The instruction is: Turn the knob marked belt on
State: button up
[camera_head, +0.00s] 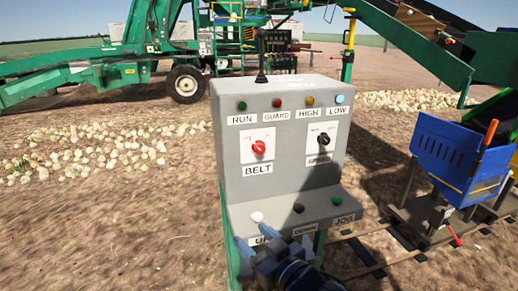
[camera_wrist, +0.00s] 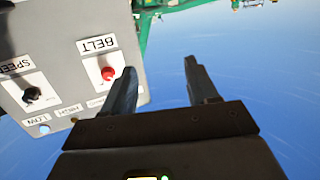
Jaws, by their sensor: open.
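The red belt knob (camera_head: 259,147) sits on a white plate on the upright face of the grey control box (camera_head: 228,110), above the label BELT (camera_head: 258,169). Which mark it points to is too small to read. My gripper (camera_head: 275,243) is low in front of the box, near the UP label, which it partly covers. In the wrist view the box appears upside down, with the belt knob (camera_wrist: 108,74) just left of the left finger. My gripper (camera_wrist: 160,66) is open, with nothing between the fingers there.
A black speed knob (camera_head: 323,139) is right of the belt knob. Several lamps run along the top. A white button (camera_head: 257,216), a dark button (camera_head: 298,208) and a green button (camera_head: 337,200) are on the lower ledge. A blue bin (camera_head: 455,160) and rails stand at right.

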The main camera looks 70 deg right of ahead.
aim_at(261, 149)
jog(key=w+d+r+m+g+h+p, duration=0.1)
jog(key=w+d+r, duration=0.1)
jog(key=d, duration=0.5)
jog(key=w+d+r+m+g+h+p, duration=0.1)
jog(key=w+d+r+m+h, duration=0.1)
jog(key=d, duration=0.6)
jog(key=w+d+r+m+h+p, duration=0.1)
jog(key=w+d+r+h, duration=0.1)
jog(key=d+r, duration=0.3)
jog(key=shift+w+d+g, duration=0.4)
jog(key=shift+w+d, duration=0.45)
jog(key=shift+d, duration=0.3)
jog(key=shift+w+d+f, duration=0.15)
jog(key=shift+w+d, duration=0.25)
jog(key=shift+d, duration=0.1)
jog(key=shift+c, duration=0.3)
jog(key=c, duration=1)
